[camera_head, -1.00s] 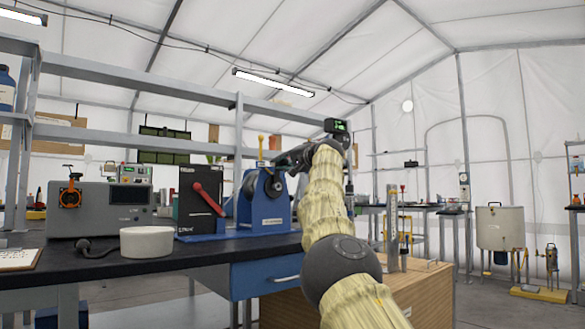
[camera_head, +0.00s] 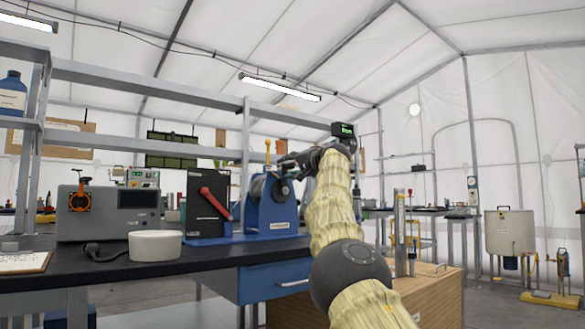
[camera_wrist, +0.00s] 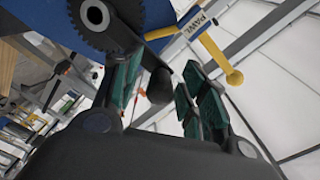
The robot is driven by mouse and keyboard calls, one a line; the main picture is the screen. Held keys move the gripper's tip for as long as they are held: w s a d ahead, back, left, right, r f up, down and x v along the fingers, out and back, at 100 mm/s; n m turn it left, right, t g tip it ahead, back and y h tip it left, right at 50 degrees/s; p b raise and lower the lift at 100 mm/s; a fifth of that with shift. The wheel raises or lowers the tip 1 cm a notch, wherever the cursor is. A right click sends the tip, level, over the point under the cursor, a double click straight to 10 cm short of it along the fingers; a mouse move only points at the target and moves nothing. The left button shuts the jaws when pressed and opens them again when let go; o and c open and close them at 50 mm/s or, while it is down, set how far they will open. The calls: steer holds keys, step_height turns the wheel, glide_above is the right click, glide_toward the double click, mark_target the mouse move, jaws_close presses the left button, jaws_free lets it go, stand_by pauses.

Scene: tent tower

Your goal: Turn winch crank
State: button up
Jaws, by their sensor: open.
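The blue winch (camera_head: 272,210) stands on a blue base on the dark bench in the head view, with a drum on its left side. My gripper (camera_head: 284,164) is at the winch's upper right, and the arm hides part of that side. In the wrist view, my gripper (camera_wrist: 163,95) is open, its green-padded fingers apart. A dark rounded piece (camera_wrist: 159,86), possibly the crank handle, shows between the fingers; I cannot tell whether they touch it. A dark toothed gear (camera_wrist: 103,26) is at upper left. A yellow lever (camera_wrist: 214,53) beside a PAWL label is close to the right finger.
A black panel with a red lever (camera_head: 214,203) stands left of the winch. A white round container (camera_head: 155,245) and a grey instrument box (camera_head: 110,215) are farther left. A wooden cabinet (camera_head: 440,298) stands at right below my arm. A shelf rail crosses behind.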

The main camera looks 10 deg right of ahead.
mark_target(293, 165)
steer(key=shift+s+d+f, duration=0.3)
steer(key=shift+s+d, duration=0.1)
steer(key=shift+d, duration=0.05)
steer(key=shift+s+d+r, duration=0.15)
steer(key=shift+s+r, duration=0.05)
steer(key=shift+s, duration=0.45)
steer(key=shift+s+d+r, duration=0.1)
steer(key=shift+s+r, duration=0.1)
steer(key=shift+s, duration=0.4)
steer(key=v, duration=0.8)
steer(key=shift+s, duration=0.2)
steer(key=shift+d, duration=0.1)
